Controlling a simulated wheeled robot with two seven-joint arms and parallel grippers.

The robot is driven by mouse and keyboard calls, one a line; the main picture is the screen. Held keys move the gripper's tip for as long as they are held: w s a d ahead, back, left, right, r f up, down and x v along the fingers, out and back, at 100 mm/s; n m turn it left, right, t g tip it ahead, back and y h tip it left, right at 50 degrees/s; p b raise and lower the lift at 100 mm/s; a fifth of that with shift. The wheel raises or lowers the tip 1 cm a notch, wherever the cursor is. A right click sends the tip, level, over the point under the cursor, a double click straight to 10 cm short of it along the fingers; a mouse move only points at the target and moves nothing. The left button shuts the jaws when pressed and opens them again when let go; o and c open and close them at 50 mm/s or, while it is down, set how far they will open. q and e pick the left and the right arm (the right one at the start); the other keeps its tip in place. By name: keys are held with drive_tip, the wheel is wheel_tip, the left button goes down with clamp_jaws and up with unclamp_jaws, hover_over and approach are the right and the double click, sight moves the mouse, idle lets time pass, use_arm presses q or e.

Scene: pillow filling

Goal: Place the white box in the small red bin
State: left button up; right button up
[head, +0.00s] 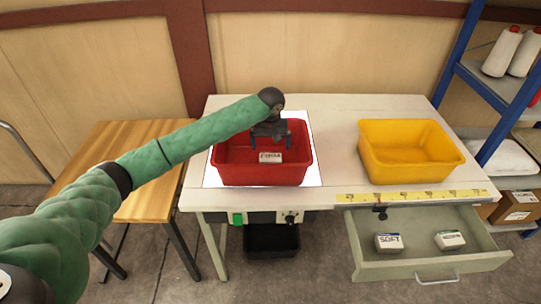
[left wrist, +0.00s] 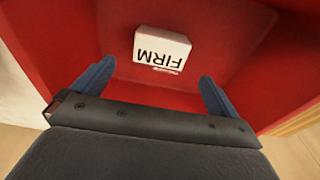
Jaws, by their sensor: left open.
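A white box labelled FIRM (head: 270,157) lies inside the red bin (head: 262,175) on the white table. The left wrist view also shows the box (left wrist: 161,49) on the red bin's floor (left wrist: 215,75), with its label upside down there. My left gripper (head: 270,138) is over the red bin, just above and behind the box. Its fingers (left wrist: 155,88) are spread apart with nothing between them, and the box lies apart beyond them. My right gripper is in neither view.
A yellow bin (head: 408,165) stands on the table's right side. An open drawer (head: 425,265) below holds a SOFT box (head: 389,242) and another white box (head: 449,240). A wooden table (head: 125,150) stands left; a blue shelf (head: 470,70) with thread cones (head: 502,52) stands right.

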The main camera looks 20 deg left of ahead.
sight(270, 160)
use_arm(q)
drive_tip(key=shift+s+r+b, duration=0.15)
drive_tip(key=shift+r+b, duration=0.15)
drive_tip(key=shift+r, duration=1)
drive_tip(key=shift+s+r+b, duration=0.15)
drive_tip(key=shift+r+b, duration=0.1)
drive_tip(key=shift+r, duration=1.05)
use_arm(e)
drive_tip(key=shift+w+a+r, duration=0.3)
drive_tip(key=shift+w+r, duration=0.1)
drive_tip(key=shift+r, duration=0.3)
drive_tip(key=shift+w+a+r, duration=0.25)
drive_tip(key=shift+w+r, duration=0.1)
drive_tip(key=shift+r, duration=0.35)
